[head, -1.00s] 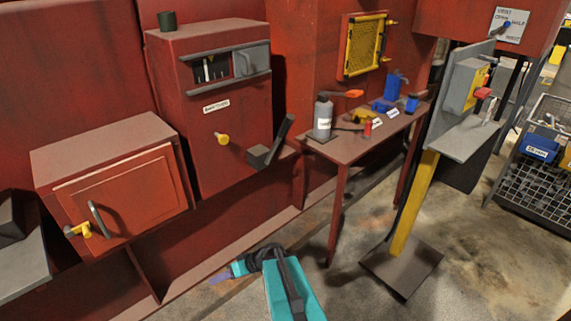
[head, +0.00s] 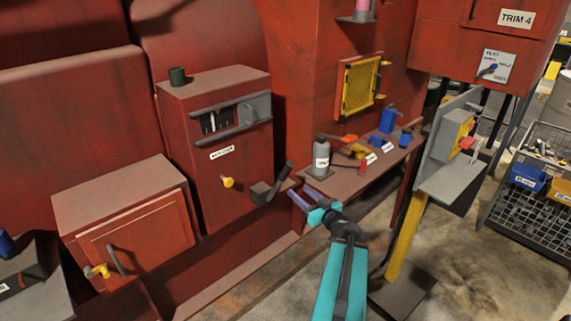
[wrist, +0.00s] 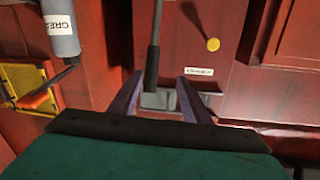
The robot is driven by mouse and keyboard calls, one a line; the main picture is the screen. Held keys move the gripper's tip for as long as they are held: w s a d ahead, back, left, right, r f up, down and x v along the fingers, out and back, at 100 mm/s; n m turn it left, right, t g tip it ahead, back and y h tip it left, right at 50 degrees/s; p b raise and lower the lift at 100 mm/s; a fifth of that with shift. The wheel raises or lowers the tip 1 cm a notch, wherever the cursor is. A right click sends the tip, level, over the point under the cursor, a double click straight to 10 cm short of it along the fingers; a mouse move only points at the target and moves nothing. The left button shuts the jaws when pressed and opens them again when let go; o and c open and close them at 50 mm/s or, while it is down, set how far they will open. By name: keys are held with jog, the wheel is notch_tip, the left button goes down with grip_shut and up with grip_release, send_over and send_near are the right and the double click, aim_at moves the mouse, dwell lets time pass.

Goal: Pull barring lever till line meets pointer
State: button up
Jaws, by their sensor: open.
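The barring lever (head: 274,183) is a dark handle on a grey block at the lower right side of a red housing (head: 180,160). It slants up and to the right. In the wrist view, which is upside down, its black grip (wrist: 152,68) shows between the fingers. My gripper (head: 298,190) is open and empty, with its purple fingers just right of the lever in the head view. It also shows at the wrist (wrist: 158,88); contact cannot be told. The housing's window (head: 217,121) is small. I cannot make out the line or pointer.
A bench (head: 345,183) with a grey bottle (head: 321,158) stands close right of the lever. A yellow knob (head: 228,182) sticks out of the housing front. A stand with a yellow post (head: 405,240) is at right. A red cabinet (head: 140,235) is at lower left.

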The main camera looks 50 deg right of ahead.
aim_at(286, 171)
jog(key=shift+s+d+r+h, duration=0.3)
jog(key=shift+s+d+r, duration=0.2)
jog(key=shift+d+r, duration=0.3)
jog(key=shift+w+f+b, duration=0.2)
jog(key=shift+w+b, duration=0.35)
jog(key=shift+b, duration=1.1)
jog(key=b+x, duration=0.1)
jog(key=b, duration=0.5)
jog(key=shift+w+d, duration=0.1)
jog(key=shift+w, duration=0.25)
jog(key=shift+w+d+b, duration=0.15)
jog(key=shift+w+b, duration=0.15)
jog(key=shift+b, duration=0.6)
jog(key=b+x, duration=0.2)
jog(key=b, duration=0.3)
jog(key=shift+b, duration=0.4)
jog(key=x, duration=0.2)
jog(key=p+x, duration=0.1)
jog(key=x, duration=0.1)
jog(key=p+x, duration=0.1)
jog(key=x, duration=0.1)
jog(key=shift+w+r, duration=0.15)
jog(key=shift+r, duration=0.15)
jog(key=shift+x, duration=1)
